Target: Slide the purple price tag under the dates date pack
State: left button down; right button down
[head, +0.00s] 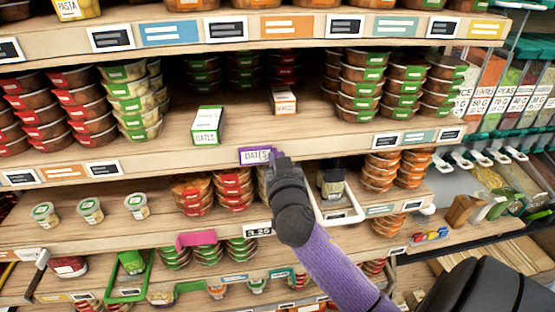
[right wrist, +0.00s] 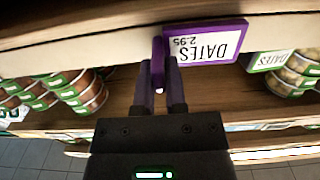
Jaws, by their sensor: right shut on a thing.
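The purple price tag (head: 257,155), marked DATES, is at the front edge of the middle shelf, below and to the right of the dates pack. In the right wrist view the tag (right wrist: 205,43) appears inverted and reads DATES 2.95. My right gripper (head: 283,160) is shut on the tag's end; its fingers (right wrist: 162,78) pinch the purple rim. The dates pack (head: 207,125) is a white and green box standing near the shelf's front. It also shows in the right wrist view (right wrist: 267,88). I cannot tell whether the tag touches the shelf edge. My left gripper is not in view.
Black and orange labels (head: 63,172) line the same shelf edge left of the tag. A similar orange and white pack (head: 283,100) stands to the right of the dates pack. Stacked bowls (head: 133,100) are on the left. The edge right under the dates pack looks bare.

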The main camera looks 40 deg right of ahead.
jog(key=w+a+b, duration=0.1)
jog(key=a, duration=0.1)
jog(key=w+a+b, duration=0.1)
jog(key=w+a, duration=0.1)
jog(key=a, duration=0.1)
jog(key=w+a+b, duration=0.1)
jog(key=w+a, duration=0.1)
jog(key=a, duration=0.1)
jog(key=shift+f, duration=0.15)
jog(key=c, duration=0.7)
grip_release()
